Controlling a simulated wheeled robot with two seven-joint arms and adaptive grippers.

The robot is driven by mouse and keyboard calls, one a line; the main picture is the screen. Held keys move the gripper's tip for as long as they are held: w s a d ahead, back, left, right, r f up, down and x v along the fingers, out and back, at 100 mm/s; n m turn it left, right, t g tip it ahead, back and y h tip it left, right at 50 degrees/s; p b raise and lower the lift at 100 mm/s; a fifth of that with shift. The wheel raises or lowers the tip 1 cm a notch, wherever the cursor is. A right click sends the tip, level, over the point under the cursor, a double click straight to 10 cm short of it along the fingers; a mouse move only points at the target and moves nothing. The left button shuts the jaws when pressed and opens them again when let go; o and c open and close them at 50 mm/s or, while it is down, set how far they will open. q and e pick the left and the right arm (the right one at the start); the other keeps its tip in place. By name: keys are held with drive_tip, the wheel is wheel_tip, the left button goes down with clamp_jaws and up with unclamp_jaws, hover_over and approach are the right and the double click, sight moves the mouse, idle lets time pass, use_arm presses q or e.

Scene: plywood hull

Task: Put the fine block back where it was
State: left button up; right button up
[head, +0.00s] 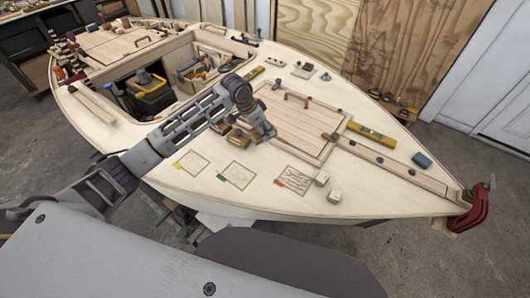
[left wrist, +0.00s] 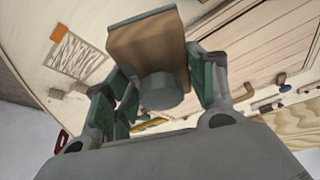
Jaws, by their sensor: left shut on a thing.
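My left gripper (head: 262,134) is low over the deck beside the framed hatch panel. In the left wrist view it is shut on a brown block (left wrist: 148,42) with a grey-green edge, held between its two green-grey fingers. A grey round piece hides part of the block's near side. I cannot tell the block's grade. Three outlined squares lie nearer: one with a yellow tab (head: 193,162), one with a green tab (head: 236,174), and a scribbled one with an orange tab (head: 294,180).
Two pale cubes (head: 335,196) sit right of the scribbled square. A yellow level (head: 371,134) lies beyond the hatch panel (head: 300,122). A red clamp (head: 474,210) grips the bow. An open well holds a yellow-black tool (head: 149,94). The near deck edge is mostly bare.

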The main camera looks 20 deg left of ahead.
sight(253, 134)
use_arm(q)
drive_tip(key=shift+f, duration=3.1)
drive_tip(key=shift+f, duration=0.1)
drive_tip(key=shift+f, duration=1.75)
drive_tip(key=shift+f, duration=0.15)
drive_tip(key=o, duration=1)
drive_tip(key=shift+o, duration=0.2)
drive_tip(key=shift+v, duration=6.15)
